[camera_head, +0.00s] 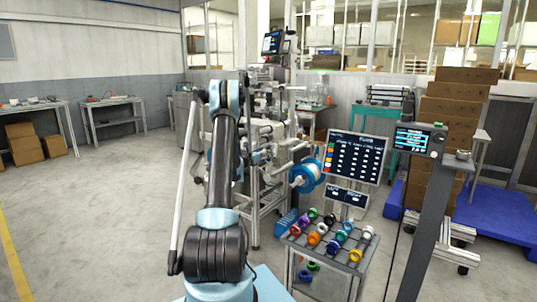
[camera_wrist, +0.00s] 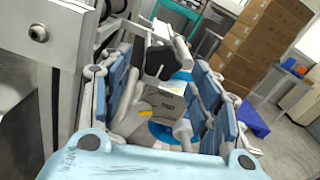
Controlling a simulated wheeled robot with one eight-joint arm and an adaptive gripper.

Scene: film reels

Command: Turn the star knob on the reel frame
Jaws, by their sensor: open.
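The reel frame (camera_head: 268,128) stands behind my arm in the head view, with a blue-rimmed reel (camera_head: 306,176) on its right side. In the wrist view, a dark lobed knob (camera_wrist: 159,60), which looks like the star knob, shows between the far ends of my fingers. My gripper (camera_wrist: 163,77) is open, with a blue-padded finger on each side of the knob. I cannot tell whether either finger touches it.
A metal frame post (camera_wrist: 70,45) stands close to my left finger. A cart (camera_head: 325,257) with several coloured spools is right of my arm, below a display board (camera_head: 357,158). Stacked cartons (camera_head: 452,120) stand at the right.

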